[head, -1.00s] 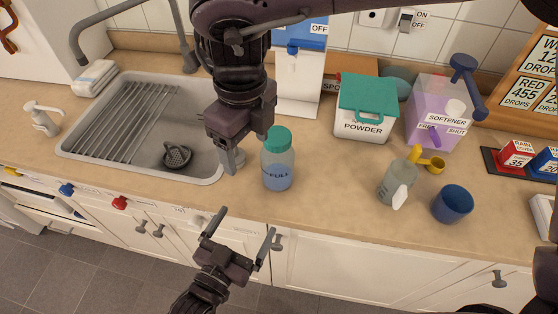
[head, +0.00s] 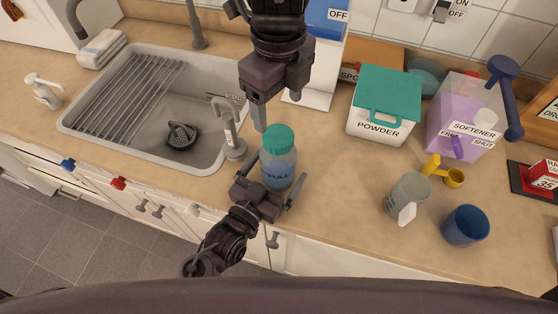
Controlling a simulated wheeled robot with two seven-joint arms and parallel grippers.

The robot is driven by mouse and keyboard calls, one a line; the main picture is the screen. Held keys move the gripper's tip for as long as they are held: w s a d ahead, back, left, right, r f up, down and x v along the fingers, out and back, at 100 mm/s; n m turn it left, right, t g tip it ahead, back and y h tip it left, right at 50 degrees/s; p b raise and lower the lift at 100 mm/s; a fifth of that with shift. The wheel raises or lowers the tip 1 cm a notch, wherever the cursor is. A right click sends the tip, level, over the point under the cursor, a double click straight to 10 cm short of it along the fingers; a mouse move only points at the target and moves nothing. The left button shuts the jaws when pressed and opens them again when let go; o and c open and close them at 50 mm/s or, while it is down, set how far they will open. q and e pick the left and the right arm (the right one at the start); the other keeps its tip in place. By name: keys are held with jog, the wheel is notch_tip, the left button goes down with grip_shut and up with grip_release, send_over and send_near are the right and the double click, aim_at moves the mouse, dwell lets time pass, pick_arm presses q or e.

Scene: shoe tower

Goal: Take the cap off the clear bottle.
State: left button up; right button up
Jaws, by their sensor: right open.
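The clear bottle (head: 279,170) stands upright on the counter, holding blue liquid, with its label partly hidden. Its green cap (head: 278,139) sits on top. My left gripper (head: 279,168) reaches in from the lower left, with its spread fingers on either side of the bottle's body; no clear grip shows. My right gripper (head: 278,114) hangs from above, open and empty, just above and behind the cap. One of its fingers points down to the cap's upper left, apart from it.
The sink (head: 100,128) lies to the left, with a grey upright fitting (head: 228,130) close by the bottle. The powder box (head: 383,105), softener container (head: 468,115), greenish cup (head: 408,193) and blue cup (head: 465,225) stand to the right. Counter (head: 335,190) right of the bottle is clear.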

pick_arm(q)
jog(key=shift+w+d, duration=0.3)
jog(key=shift+w, duration=0.15)
pick_arm(e)
jog(key=shift+s, duration=0.1)
pick_arm(q)
jog(key=shift+s+r, duration=0.1)
jog(key=shift+s, duration=0.05)
pick_arm(e)
jog(key=shift+a+r, duration=0.1)
